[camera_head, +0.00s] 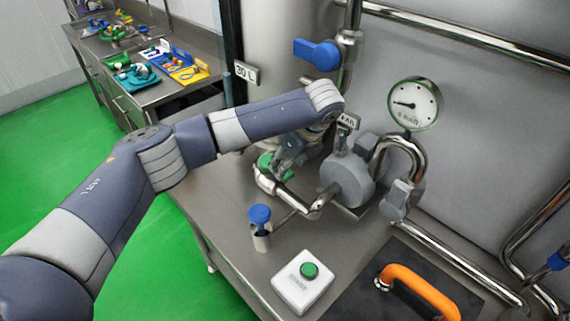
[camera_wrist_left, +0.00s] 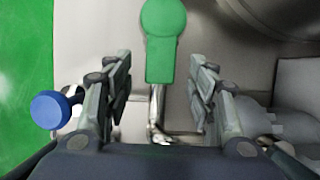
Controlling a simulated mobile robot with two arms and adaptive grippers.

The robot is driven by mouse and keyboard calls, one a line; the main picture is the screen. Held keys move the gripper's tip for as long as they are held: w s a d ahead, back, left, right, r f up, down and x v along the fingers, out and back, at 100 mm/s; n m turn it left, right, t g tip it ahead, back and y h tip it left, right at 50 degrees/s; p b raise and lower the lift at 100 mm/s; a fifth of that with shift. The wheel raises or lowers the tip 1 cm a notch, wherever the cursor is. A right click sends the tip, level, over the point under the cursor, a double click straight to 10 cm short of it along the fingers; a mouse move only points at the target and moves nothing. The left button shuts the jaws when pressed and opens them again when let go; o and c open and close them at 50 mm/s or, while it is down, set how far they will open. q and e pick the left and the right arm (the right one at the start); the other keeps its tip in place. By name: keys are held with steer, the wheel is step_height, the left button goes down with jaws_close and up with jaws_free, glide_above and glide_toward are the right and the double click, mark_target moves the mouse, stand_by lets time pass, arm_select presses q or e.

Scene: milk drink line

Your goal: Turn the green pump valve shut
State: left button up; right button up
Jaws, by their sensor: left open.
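The green pump valve (camera_head: 266,163) is on the pipe beside the grey pump (camera_head: 347,181), partly hidden behind my left gripper (camera_head: 286,160). In the left wrist view the green valve handle (camera_wrist_left: 163,40) has a round head at the top and a straight lever pointing down. My left gripper is open in the left wrist view (camera_wrist_left: 161,92), one finger on each side of the lever's end. Clear gaps show between the lever and both fingers. How deep the lever sits between them I cannot tell. My right gripper is not in view.
A blue knob (camera_head: 260,215) stands on the steel table in front of the pipe. A white box with a green button (camera_head: 310,270) and an orange handle (camera_head: 420,289) lie nearer. A blue valve (camera_head: 317,53) and a gauge (camera_head: 414,104) are above.

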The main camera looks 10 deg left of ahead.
arm_select(q)
steer(key=x, duration=0.3)
steer(key=shift+f, duration=0.1)
steer(key=shift+a+f, duration=0.1)
steer(key=shift+f, duration=0.1)
jaws_close()
steer(key=shift+w, duration=0.1)
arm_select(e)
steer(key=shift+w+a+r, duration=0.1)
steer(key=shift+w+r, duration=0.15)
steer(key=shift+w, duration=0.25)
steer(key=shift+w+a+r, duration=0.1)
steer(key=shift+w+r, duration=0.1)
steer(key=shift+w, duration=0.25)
